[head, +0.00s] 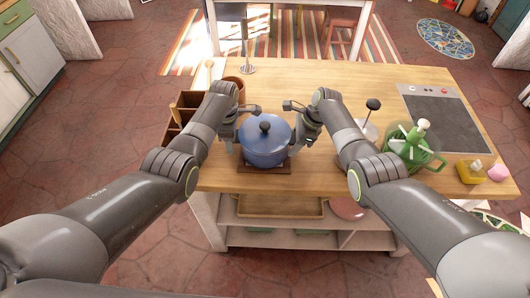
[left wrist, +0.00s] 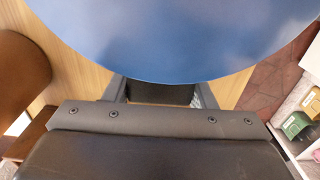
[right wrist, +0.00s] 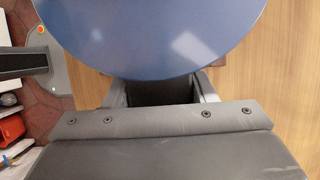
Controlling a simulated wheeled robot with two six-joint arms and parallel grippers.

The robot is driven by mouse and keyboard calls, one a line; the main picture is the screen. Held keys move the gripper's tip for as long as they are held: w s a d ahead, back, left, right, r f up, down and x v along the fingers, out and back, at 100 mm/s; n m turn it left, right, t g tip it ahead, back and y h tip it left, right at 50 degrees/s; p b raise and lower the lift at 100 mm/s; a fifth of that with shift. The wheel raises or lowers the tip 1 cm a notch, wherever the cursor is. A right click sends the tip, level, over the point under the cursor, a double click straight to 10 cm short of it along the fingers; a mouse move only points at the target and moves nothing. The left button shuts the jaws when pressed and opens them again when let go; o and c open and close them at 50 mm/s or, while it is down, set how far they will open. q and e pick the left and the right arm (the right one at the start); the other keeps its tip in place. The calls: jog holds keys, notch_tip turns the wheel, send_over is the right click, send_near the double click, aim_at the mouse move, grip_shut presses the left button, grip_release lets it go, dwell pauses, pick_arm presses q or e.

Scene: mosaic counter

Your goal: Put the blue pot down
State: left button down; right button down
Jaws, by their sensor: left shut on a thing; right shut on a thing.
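The blue pot (head: 264,146), with a blue lid and a dark knob, is upright at the front edge of the wooden counter, over a dark brown trivet (head: 264,168). I cannot tell whether its base touches the trivet. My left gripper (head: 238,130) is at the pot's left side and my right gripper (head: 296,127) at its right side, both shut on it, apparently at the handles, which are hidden. The blue pot fills the top of the left wrist view (left wrist: 160,35) and the right wrist view (right wrist: 150,35).
A wooden box (head: 172,128) and a brown pot (head: 235,82) stand left of the pot. Right are a green colander-like vessel (head: 412,155), a dark cooktop (head: 445,122), a yellow block (head: 470,172) and a pink item (head: 498,172). The counter (head: 310,80) behind the pot is mostly clear.

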pick_arm(q)
jog(key=shift+d+f, duration=0.2)
jog(key=shift+f, duration=0.05)
pick_arm(e)
jog(key=shift+a+f, duration=0.2)
pick_arm(q)
jog(key=c, duration=0.9)
grip_release()
jog(key=shift+c, duration=0.2)
pick_arm(e)
jog(key=c, duration=0.9)
grip_release()
jog(key=shift+c, duration=0.2)
pick_arm(q)
jog(key=shift+o, duration=1.3)
pick_arm(e)
jog(key=shift+o, duration=1.3)
jog(key=shift+d, duration=0.1)
pick_arm(q)
jog(key=shift+o, duration=0.4)
jog(key=shift+s+a+r, duration=0.1)
pick_arm(e)
jog(key=shift+o, duration=0.4)
jog(key=shift+s, duration=0.1)
